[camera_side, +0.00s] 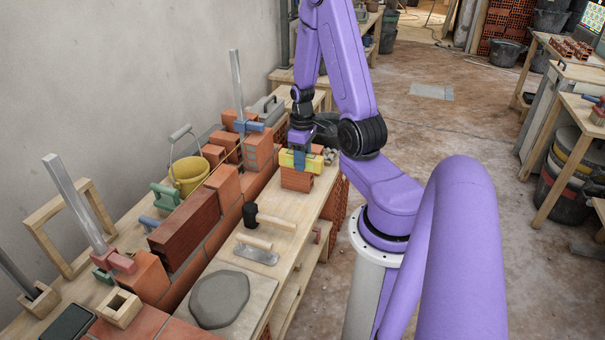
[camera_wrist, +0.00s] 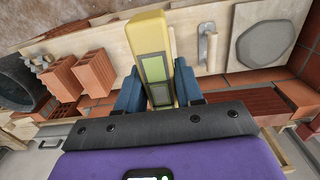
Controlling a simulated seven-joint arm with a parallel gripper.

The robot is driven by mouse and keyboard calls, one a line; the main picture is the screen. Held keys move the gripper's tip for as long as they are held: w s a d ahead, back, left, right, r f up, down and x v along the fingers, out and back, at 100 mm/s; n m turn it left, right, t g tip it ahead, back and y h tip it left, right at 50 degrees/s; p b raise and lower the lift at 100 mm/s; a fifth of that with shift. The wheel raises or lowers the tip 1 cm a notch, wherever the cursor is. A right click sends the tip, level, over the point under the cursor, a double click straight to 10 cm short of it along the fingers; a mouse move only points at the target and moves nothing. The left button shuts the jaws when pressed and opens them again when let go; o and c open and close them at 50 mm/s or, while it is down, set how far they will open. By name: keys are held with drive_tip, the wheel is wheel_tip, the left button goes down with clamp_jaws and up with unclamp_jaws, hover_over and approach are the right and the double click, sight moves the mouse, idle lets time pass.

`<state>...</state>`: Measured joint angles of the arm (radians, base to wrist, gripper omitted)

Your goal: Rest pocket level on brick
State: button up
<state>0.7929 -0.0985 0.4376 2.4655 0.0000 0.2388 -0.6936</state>
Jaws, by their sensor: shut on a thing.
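The pocket level is a yellow bar (camera_side: 286,157) with greenish windows, seen from above in the wrist view (camera_wrist: 150,32). My gripper (camera_side: 300,160) has blue fingers, which also show in the wrist view (camera_wrist: 160,88). They are shut on the level's two sides near its middle.
A trowel (camera_side: 257,254) and a round grey slab (camera_side: 219,299) lie nearer the camera. A brick wall (camera_side: 185,230), a yellow bucket (camera_side: 189,174) and more bricks (camera_side: 258,150) stand to the left.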

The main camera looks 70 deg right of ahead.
wheel_tip(320, 180, up, 4)
drive_tip(key=shift+r, duration=0.1)
drive_tip(key=shift+w+r, duration=0.25)
drive_tip(key=shift+w, duration=0.05)
drive_tip(key=w+a+n, duration=0.4)
drive_tip(key=w+n, duration=0.1)
drive_tip(key=w, duration=0.4)
drive_tip(key=w+a+n, duration=0.5)
drive_tip(key=w+n, duration=0.1)
drive_tip(key=w, duration=0.3)
drive_tip(key=w+a+n, duration=0.7)
drive_tip(key=w+a, duration=0.3)
drive_tip(key=a, duration=0.2)
drive_tip(key=shift+s+f, duration=0.1)
drive_tip(key=shift+f, duration=2.5)
drive_tip(key=shift+f, duration=0.1)
drive_tip(key=shift+f, duration=2.9)
